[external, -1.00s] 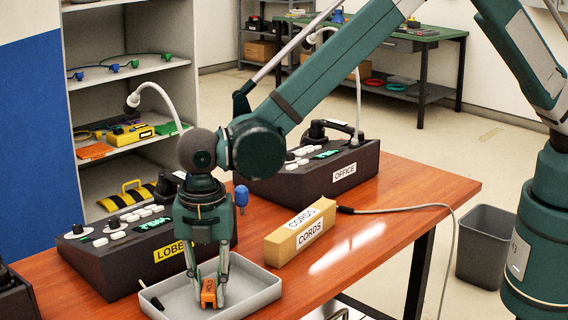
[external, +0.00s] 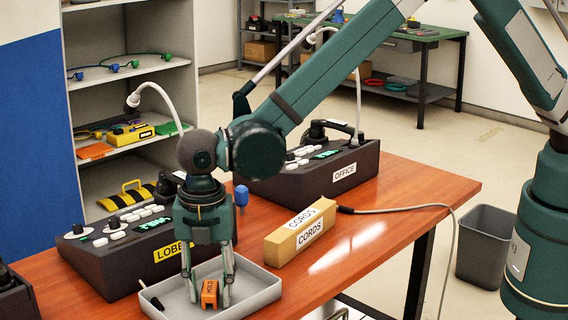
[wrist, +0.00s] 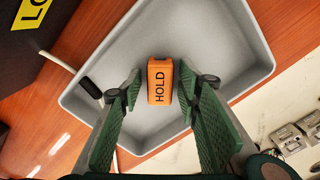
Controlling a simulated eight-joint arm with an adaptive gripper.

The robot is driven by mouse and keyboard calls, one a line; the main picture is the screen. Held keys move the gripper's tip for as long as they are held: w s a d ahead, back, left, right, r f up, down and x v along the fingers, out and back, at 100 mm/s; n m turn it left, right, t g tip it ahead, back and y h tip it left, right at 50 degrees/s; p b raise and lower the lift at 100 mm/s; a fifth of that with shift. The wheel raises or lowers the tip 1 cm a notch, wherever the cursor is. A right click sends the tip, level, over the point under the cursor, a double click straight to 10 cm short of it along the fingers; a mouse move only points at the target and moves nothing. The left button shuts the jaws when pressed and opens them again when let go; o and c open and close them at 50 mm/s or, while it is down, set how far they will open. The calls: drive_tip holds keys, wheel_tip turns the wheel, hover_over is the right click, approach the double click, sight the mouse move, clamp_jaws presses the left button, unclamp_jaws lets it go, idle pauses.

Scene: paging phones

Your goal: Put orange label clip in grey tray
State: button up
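The orange label clip (external: 209,294), marked HOLD, sits inside the grey tray (external: 262,291) on the wooden table. In the wrist view the clip (wrist: 160,81) lies on the floor of the tray (wrist: 222,40). My gripper (external: 209,302) is over the tray with its fingers on either side of the clip. In the wrist view a gap shows between each finger of my gripper (wrist: 160,88) and the clip, so it is open and not holding it.
The LOBBY phone console (external: 120,250) stands just behind and left of the tray. A CORDS box (external: 300,232) lies to the right, with the OFFICE console (external: 325,170) behind it. A black-tipped cord end (wrist: 90,88) reaches over the tray's left rim.

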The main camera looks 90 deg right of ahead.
sight(211, 286)
wheel_tip(211, 286, up, 12)
drive_tip(key=p, duration=0.1)
drive_tip(key=shift+p, duration=0.3)
idle(0.8)
drive_tip(key=shift+r, duration=0.1)
drive_tip(key=s+d+r+m+t, duration=0.2)
drive_tip(key=s+d+r+m, duration=0.2)
drive_tip(key=s+d+r, duration=0.55)
drive_tip(key=s+d+r+m+t, duration=0.1)
drive_tip(key=s+d+r+m, duration=0.45)
drive_tip(key=s+r, duration=0.7)
drive_tip(key=s+d+m+t, duration=0.1)
drive_tip(key=s+d+m, duration=0.1)
drive_tip(key=s, duration=0.7)
drive_tip(key=s+d+f+m+t, duration=0.1)
drive_tip(key=s+d+m, duration=0.2)
drive_tip(key=s, duration=0.6)
drive_tip(key=s+d+f+m+t, duration=0.1)
drive_tip(key=s+d+m+t, duration=0.1)
drive_tip(key=s+d, duration=0.3)
drive_tip(key=s+m, duration=0.1)
drive_tip(key=s, duration=0.3)
